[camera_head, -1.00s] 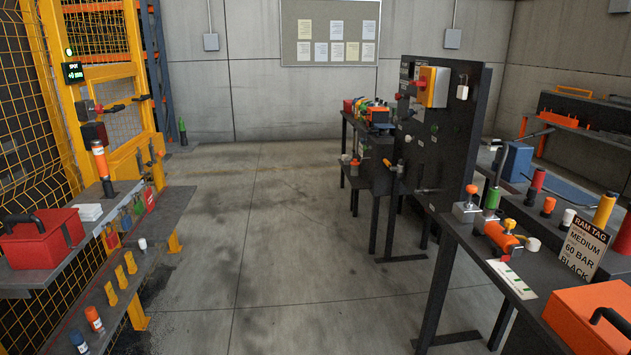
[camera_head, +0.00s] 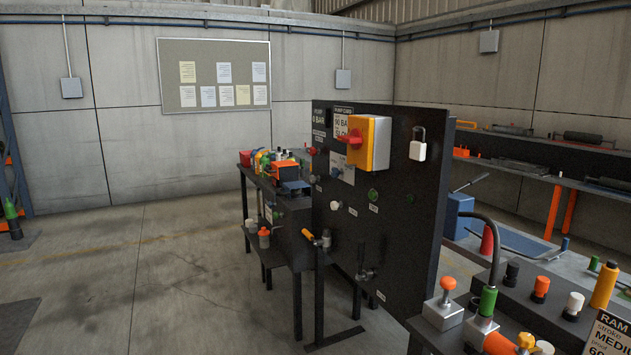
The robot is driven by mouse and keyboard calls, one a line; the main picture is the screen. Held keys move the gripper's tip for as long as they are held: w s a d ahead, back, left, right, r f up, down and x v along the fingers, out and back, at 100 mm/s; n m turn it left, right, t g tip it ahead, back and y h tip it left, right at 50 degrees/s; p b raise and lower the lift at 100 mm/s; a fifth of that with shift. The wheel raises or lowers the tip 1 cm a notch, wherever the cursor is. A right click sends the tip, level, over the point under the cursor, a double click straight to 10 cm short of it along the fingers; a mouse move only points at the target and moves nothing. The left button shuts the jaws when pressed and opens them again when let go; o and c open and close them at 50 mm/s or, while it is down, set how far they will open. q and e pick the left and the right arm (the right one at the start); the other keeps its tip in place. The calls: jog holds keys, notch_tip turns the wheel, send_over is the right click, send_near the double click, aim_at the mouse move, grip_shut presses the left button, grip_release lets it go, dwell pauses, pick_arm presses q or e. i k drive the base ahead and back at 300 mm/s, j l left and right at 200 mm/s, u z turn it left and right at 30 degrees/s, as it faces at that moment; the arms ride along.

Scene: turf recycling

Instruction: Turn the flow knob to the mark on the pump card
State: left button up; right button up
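The black pump panel (camera_head: 395,235) stands upright right of centre, seen at a steep angle. Neither of my grippers is in view.
A bench with bottles and orange parts (camera_head: 290,175) stands behind the panel. Open concrete floor (camera_head: 150,280) lies to the left.

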aim_at(335, 172)
jog(key=i+j+z, duration=0.15)
jog(key=j+z, duration=0.15)
jog(key=j, duration=0.55)
jog(key=i+j+z, duration=0.1)
jog(key=j+z, duration=0.25)
jog(key=j, duration=0.5)
jog(key=i+z, duration=0.3)
jog(key=i, duration=0.6)
